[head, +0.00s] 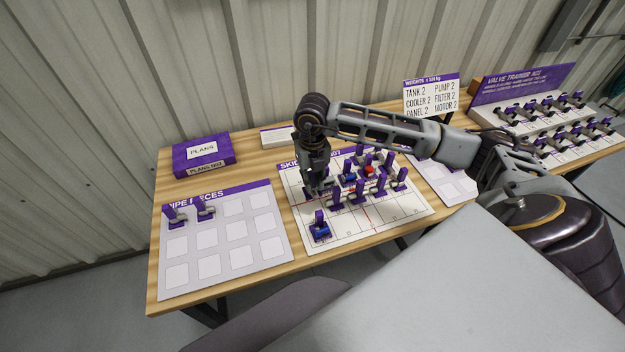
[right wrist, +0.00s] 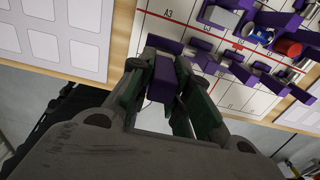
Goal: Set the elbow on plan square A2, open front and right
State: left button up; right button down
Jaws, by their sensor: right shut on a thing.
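My right gripper (head: 316,184) is over the left part of the skid plan board (head: 395,222). In the right wrist view, its two dark fingers (right wrist: 160,88) are shut on the purple grip of the elbow (right wrist: 161,78). The elbow's pipe ends are mostly hidden by the gripper, so I cannot tell which way they open or whether it touches the board. The label A3 (right wrist: 168,14) shows beyond the fingers; the A2 label cannot be read. My left gripper is not in view.
A purple-handled blue piece (head: 320,229) stands at the board's front left. Several purple-handled pieces (head: 357,190) crowd its middle and back. The pipe pieces tray (head: 240,252) on the left holds two pieces at its back left. A plans box (head: 203,155) and weights sign (head: 431,96) stand behind.

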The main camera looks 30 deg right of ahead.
aim_at(313, 187)
jog(key=shift+f, duration=0.15)
jog(key=shift+f+b, duration=2.25)
jog(key=shift+f, duration=0.3)
jog(key=shift+f, duration=0.1)
jog(key=shift+f+b, duration=1.1)
jog(key=shift+f, duration=0.05)
jog(key=shift+f+b, duration=0.5)
jog(key=shift+f, duration=0.1)
dwell(0.4)
